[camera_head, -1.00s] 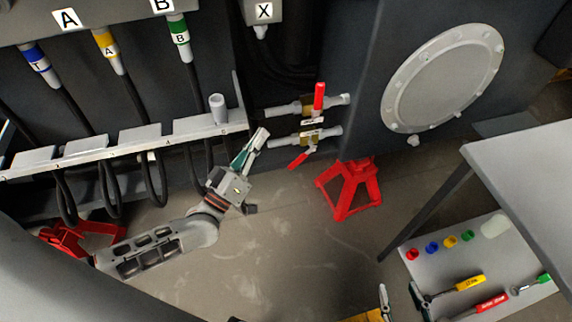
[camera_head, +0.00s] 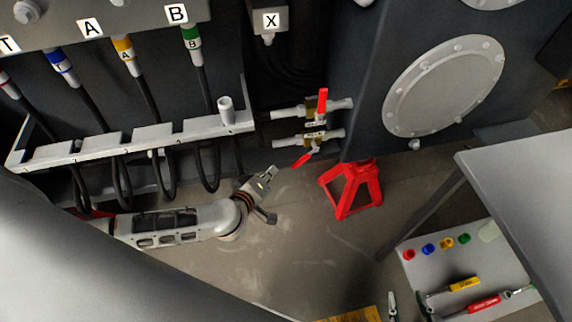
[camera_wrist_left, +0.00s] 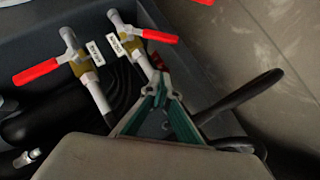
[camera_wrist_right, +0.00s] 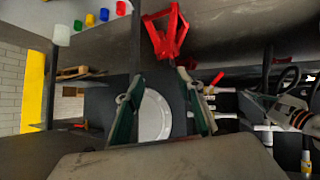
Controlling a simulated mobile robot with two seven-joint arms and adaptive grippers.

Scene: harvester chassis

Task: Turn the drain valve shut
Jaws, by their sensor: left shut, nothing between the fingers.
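Two valves sit on pipes at the chassis side. The upper valve (camera_head: 316,107) has its red handle (camera_head: 323,100) pointing up, across its pipe. The lower valve (camera_head: 312,137) has its red handle (camera_head: 302,160) slanting down to the left. My left gripper (camera_head: 270,171) is shut and empty, below and left of the lower handle. In the left wrist view its closed fingertips (camera_wrist_left: 160,80) appear just below the right-hand valve (camera_wrist_left: 137,54). My right gripper (camera_wrist_right: 160,108) is open and empty.
A red stand (camera_head: 352,190) is on the floor right of the valves. A slotted grey rail (camera_head: 135,140) with looping hoses is at left. A grey table (camera_head: 520,180) and a tool board (camera_head: 415,272) are at right. Open floor lies below the valves.

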